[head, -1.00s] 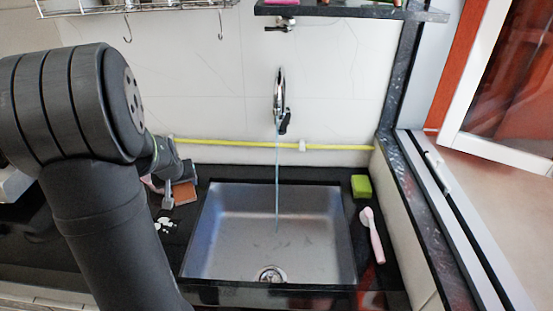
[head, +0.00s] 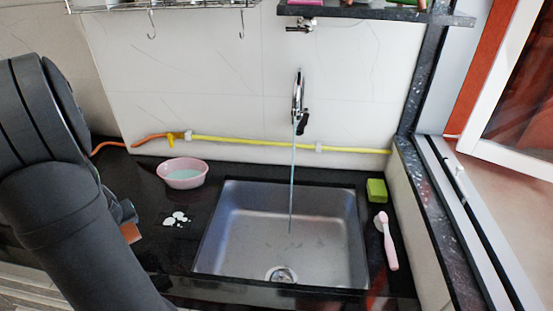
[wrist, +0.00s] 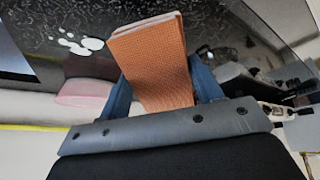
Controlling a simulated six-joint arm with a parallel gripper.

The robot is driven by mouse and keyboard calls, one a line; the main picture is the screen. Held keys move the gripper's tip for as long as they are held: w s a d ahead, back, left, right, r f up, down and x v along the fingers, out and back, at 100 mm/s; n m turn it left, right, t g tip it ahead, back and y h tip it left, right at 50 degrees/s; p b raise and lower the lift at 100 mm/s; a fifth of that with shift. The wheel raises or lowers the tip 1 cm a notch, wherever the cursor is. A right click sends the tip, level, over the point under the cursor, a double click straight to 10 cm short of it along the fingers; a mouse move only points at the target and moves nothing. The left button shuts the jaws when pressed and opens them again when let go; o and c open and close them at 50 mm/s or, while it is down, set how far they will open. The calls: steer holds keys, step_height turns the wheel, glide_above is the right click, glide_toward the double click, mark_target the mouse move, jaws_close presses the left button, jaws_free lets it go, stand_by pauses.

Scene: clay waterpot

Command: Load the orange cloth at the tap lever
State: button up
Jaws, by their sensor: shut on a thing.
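The orange cloth (head: 131,233) is a folded, textured block at the left of the counter in the head view. It fills the middle of the wrist view (wrist: 152,62). My gripper (wrist: 160,88) is shut on it, with a blue finger on each side. In the head view, my gripper (head: 126,214) is partly hidden behind my arm, well left of the sink. The tap (head: 298,92) is on the back wall, with its dark lever (head: 304,123) low on its right side. A thin stream of water falls from the tap into the sink.
The steel sink (head: 330,235) is right of centre. A green sponge (head: 377,190) and pink brush (head: 387,243) are at right. A yellow hose (head: 250,142) crosses the wall.

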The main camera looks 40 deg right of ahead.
stand_by(0.3)
steer(key=s+a, duration=0.5)
steer(key=a, duration=0.1)
stand_by(0.6)
steer(key=shift+w+a, duration=0.1)
steer(key=shift+a, duration=0.05)
stand_by(1.0)
steer(key=s+a+r, duration=0.3)
steer(key=a+r, duration=0.1)
stand_by(0.5)
stand_by(0.9)
